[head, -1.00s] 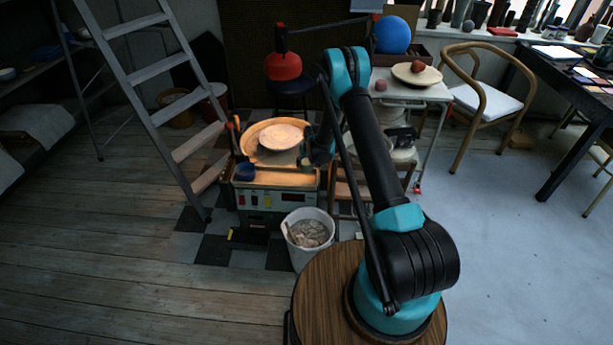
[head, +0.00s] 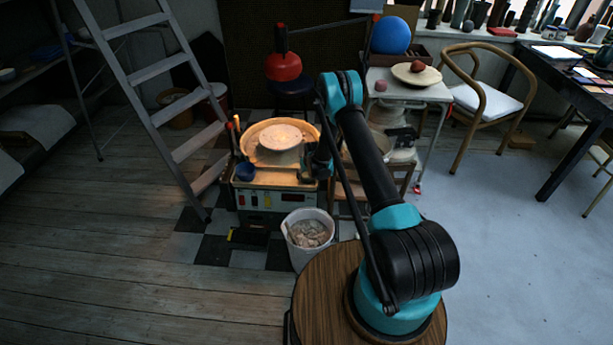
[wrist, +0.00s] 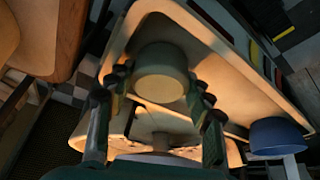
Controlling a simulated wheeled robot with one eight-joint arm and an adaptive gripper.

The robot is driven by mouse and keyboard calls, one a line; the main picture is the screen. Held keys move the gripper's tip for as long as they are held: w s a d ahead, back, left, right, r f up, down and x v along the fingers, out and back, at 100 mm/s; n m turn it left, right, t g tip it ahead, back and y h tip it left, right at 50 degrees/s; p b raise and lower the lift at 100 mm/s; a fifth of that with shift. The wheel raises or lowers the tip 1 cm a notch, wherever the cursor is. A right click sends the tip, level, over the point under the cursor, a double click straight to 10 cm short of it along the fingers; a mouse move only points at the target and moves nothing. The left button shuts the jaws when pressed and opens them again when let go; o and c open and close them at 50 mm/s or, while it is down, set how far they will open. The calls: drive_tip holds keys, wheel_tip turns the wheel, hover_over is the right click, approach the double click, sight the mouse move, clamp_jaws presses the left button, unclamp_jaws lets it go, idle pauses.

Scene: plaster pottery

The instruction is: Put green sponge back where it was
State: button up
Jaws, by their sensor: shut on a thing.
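The green sponge (wrist: 160,75) is a short, rounded block, olive-green in the warm light, in the middle of the wrist view. My gripper (wrist: 161,88) is shut on it, with one finger on each side. They are over the lit front ledge (wrist: 210,60) of the pottery wheel unit; I cannot tell whether the sponge touches it. In the head view my gripper (head: 308,172) is at the right front of the pottery wheel (head: 262,131), and the sponge cannot be made out there.
A white bucket (head: 309,222) stands on the floor in front. A ladder (head: 165,95) stands left and a wooden stool (head: 385,182) right.

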drive_tip(key=o, duration=0.8)
drive_tip(key=shift+f, duration=0.1)
drive_tip(key=shift+c, duration=0.2)
drive_tip(key=s+d+r+m, duration=0.1)
drive_tip(key=s+d+r, duration=0.3)
drive_tip(key=s+r, duration=0.55)
drive_tip(key=s+d+r, duration=0.4)
drive_tip(key=r, duration=1)
drive_tip(key=s+d+r+m, duration=0.1)
drive_tip(key=s+d+r, duration=0.2)
drive_tip(key=s+r, duration=0.6)
drive_tip(key=s+d+r, duration=0.2)
drive_tip(key=s, duration=0.5)
drive_tip(key=s+d+r+m+h, duration=0.1)
drive_tip(key=s+d+r, duration=0.1)
drive_tip(key=s, duration=0.6)
drive_tip(key=s+d+r, duration=0.1)
drive_tip(key=s+d, duration=0.1)
drive_tip(key=s, duration=0.6)
drive_tip(key=shift+s+d+r+m, duration=0.2)
drive_tip(key=shift+d+r+m, duration=0.1)
drive_tip(key=shift+r, duration=0.1)
